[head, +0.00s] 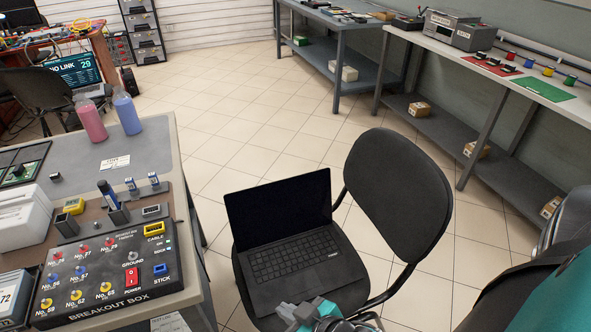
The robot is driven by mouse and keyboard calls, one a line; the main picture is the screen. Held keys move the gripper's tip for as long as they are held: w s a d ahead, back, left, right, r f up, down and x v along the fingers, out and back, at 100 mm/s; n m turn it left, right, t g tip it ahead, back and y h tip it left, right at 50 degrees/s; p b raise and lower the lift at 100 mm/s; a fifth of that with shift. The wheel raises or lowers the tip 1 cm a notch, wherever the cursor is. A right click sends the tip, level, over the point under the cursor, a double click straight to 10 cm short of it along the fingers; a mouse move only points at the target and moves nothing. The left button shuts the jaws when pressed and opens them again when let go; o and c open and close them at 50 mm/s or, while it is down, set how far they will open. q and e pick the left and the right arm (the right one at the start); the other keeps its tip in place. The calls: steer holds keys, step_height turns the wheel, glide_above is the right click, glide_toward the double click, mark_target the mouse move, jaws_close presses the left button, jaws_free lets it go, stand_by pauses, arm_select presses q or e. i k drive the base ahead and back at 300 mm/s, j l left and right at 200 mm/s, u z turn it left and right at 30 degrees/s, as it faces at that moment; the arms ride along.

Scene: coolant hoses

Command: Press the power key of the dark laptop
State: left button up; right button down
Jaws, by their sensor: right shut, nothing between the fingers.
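The dark laptop (300,254) sits open on the seat of a black chair. Its screen (280,208) is black and its keyboard faces up. I cannot make out which key is the power key. My right gripper (292,314) is at the bottom of the view, at the laptop's near edge. It is shut and empty. I cannot tell whether it touches the laptop. My left gripper is not in view.
The chair's backrest (398,192) rises right of the laptop. A table with a breakout box (112,265) stands close on the left. Another laptop (75,70) reading "NO LINK" is far back left. Benches (480,68) line the right wall. Tiled floor between is clear.

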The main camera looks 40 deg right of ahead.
mark_target(334, 254)
steer(key=z, duration=1.1)
steer(key=i+l, duration=0.1)
steer(key=l, duration=0.35)
steer(key=i+l+u, duration=0.15)
steer(key=l, duration=0.3)
